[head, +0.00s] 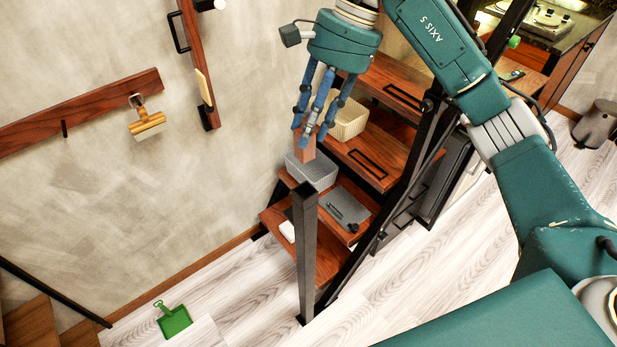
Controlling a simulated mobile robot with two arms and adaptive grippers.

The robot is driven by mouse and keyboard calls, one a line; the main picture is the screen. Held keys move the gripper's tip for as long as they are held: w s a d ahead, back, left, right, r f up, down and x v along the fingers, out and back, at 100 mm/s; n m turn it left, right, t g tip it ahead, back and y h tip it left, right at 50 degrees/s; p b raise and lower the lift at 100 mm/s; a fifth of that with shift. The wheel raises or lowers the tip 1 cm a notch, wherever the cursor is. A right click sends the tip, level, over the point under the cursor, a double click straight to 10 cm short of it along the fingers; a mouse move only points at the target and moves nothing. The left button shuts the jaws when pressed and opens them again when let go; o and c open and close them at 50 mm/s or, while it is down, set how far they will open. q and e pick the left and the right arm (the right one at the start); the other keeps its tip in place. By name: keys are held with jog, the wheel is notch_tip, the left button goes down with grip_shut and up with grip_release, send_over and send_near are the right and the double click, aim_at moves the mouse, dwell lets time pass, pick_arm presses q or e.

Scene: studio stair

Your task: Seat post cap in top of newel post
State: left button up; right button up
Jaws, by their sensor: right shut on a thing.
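The newel post (307,255) is a dark, square, upright post in the middle of the head view. Its top (304,188) looks hollow and open. My right gripper (311,131) reaches down from above with blue fingers, shut on a small reddish-brown wooden block, the post cap (306,151). In the picture the cap hangs a little above the post top, apart from it. The fingers hide the upper part of the cap. My left gripper is not in view.
Wooden stair shelves (366,155) stand behind the post, holding a grey basket (318,172), a cream basket (350,119) and a grey flat case (345,208). A wooden rail (80,112) with a brass clip (148,125) runs along the wall. A green dustpan (174,321) lies on the floor.

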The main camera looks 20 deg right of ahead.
notch_tip(320, 180, down, 14)
jog(key=p, duration=0.3)
jog(key=shift+w, duration=0.15)
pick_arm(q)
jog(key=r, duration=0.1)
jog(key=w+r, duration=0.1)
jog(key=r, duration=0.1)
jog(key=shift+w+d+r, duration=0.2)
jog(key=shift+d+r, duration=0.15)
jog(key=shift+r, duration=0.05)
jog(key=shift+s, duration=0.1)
pick_arm(e)
jog(key=shift+f, duration=0.1)
jog(key=o, duration=1.2)
jog(key=shift+c, duration=0.2)
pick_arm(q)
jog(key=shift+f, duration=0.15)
